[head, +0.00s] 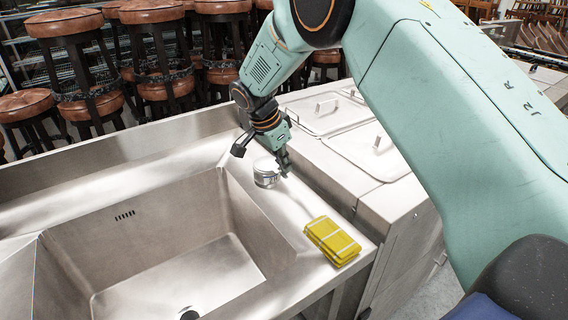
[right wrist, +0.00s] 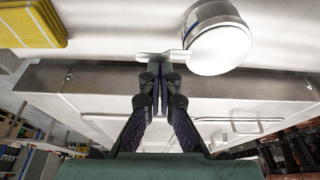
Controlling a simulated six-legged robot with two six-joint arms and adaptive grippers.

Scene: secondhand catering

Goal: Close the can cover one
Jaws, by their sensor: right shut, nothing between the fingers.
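A small silvery can (head: 265,174) stands on the steel rim to the right of the sink. In the right wrist view the can (right wrist: 205,14) shows a dark blue band on its side and a pale round top face (right wrist: 219,50). A thin pale tab (right wrist: 158,57) sticks out from the top's edge, just beyond my fingertips. I cannot tell for sure whether the cover lies fully flat. My right gripper (head: 285,170) is shut and empty, right beside the can; it also shows in the right wrist view (right wrist: 160,76). My left gripper is out of view.
A yellow folded cloth or sponge (head: 332,240) lies at the rim's front right corner. The deep steel sink (head: 180,262) is empty. Steel lids with handles (head: 372,150) cover the lower counter at right. Brown-seated stools (head: 62,24) stand behind.

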